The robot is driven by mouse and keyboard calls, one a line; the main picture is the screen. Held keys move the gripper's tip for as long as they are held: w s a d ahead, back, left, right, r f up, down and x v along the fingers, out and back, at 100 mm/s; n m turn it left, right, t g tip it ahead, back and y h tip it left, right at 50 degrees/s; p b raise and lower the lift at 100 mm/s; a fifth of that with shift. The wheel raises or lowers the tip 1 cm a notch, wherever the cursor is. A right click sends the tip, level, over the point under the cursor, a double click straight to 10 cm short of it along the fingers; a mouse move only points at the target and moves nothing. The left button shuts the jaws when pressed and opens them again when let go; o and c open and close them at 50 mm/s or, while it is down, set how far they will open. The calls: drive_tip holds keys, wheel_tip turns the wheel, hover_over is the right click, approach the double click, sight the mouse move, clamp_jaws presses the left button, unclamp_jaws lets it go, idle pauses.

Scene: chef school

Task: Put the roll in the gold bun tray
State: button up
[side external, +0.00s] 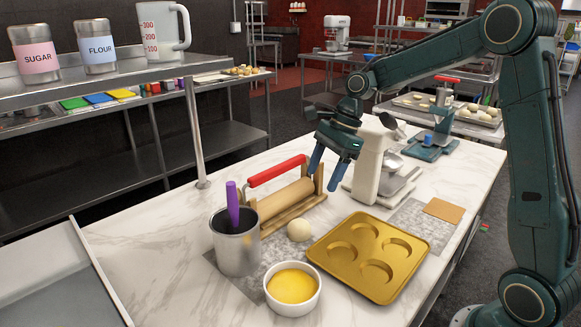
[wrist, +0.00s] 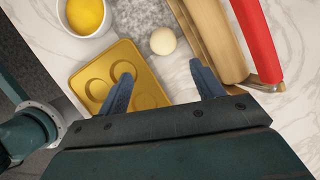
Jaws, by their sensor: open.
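The roll, a small pale dough ball (side external: 299,230), rests on the counter between the rolling pin stand and the gold tray. It also shows in the wrist view (wrist: 163,41), ahead of the gap between my fingers. The gold bun tray (side external: 322,246) lies flat with several round hollows, all empty. In the wrist view the tray (wrist: 81,79) is partly covered by my left finger. My gripper (side external: 328,176) is open and empty, held above the counter beyond the roll and tray, fingers pointing down. It also fills the lower wrist view (wrist: 163,86).
A rolling pin (side external: 280,203) with a red handle sits in a wooden stand beside the roll. A metal canister (side external: 236,247) and a white bowl of yellow filling (side external: 292,289) stand nearer. A white kitchen machine (side external: 370,165) stands behind the tray, close to my gripper.

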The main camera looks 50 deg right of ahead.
sight(302, 221)
drive_tip(key=shift+w+d+f+m, duration=0.25)
drive_tip(key=shift+w+f+m, duration=0.1)
drive_tip(key=shift+f+m, duration=0.05)
drive_tip(key=shift+f, duration=0.15)
drive_tip(key=shift+x, duration=4.15)
drive_tip(key=shift+a, duration=0.15)
drive_tip(key=shift+x, duration=2.55)
drive_tip(key=c, duration=0.8)
